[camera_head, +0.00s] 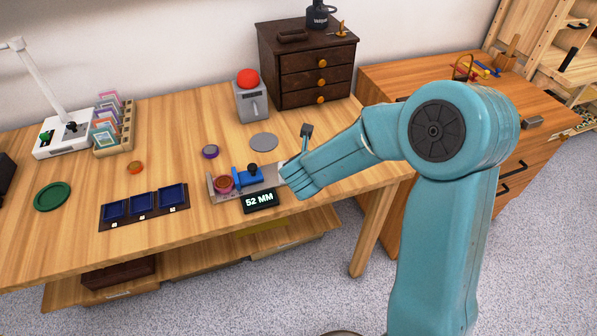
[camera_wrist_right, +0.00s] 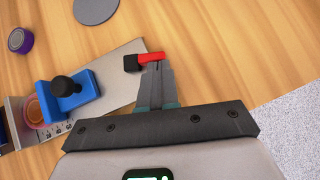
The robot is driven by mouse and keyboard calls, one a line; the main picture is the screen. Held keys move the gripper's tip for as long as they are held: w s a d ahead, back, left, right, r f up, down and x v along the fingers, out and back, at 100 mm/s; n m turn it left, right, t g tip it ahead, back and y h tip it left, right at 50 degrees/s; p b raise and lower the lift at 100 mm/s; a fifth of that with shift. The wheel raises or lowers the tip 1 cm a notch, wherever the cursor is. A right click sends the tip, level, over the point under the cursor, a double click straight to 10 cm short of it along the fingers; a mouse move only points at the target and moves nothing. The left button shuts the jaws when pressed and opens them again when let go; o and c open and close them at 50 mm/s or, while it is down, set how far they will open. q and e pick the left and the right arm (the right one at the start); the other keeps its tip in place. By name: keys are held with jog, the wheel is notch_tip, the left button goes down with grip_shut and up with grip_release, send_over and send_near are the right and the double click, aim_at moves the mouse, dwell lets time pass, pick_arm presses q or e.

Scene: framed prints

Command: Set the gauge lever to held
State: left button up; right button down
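The gauge (camera_head: 268,180) is a grey plate on the table with a blue slider (camera_head: 245,180) carrying a black knob. A reddish-brown round piece (camera_head: 222,185) sits at its left end, beside the slider. Its display (camera_head: 260,200) reads 52 MM. In the right wrist view, a red lever (camera_wrist_right: 150,57) with a black block at its left end lies at the plate's right end. My right gripper (camera_wrist_right: 156,66) has its fingers together at the lever; I cannot tell whether the lever is between them. In the head view the arm hides the lever. My left gripper is not in view.
A grey disc (camera_head: 263,141) and a purple-rimmed puck (camera_head: 210,152) lie behind the gauge. A grey box with a red button (camera_head: 248,79) stands farther back. A rack of blue trays (camera_head: 143,203) lies to the left, with bare table between.

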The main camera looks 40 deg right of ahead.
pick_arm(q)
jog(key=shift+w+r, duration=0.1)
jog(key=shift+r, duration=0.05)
pick_arm(e)
jog(key=shift+w+a+r, duration=0.1)
jog(key=shift+w+a, duration=0.25)
jog(key=shift+w, duration=0.35)
jog(key=shift+a, duration=0.1)
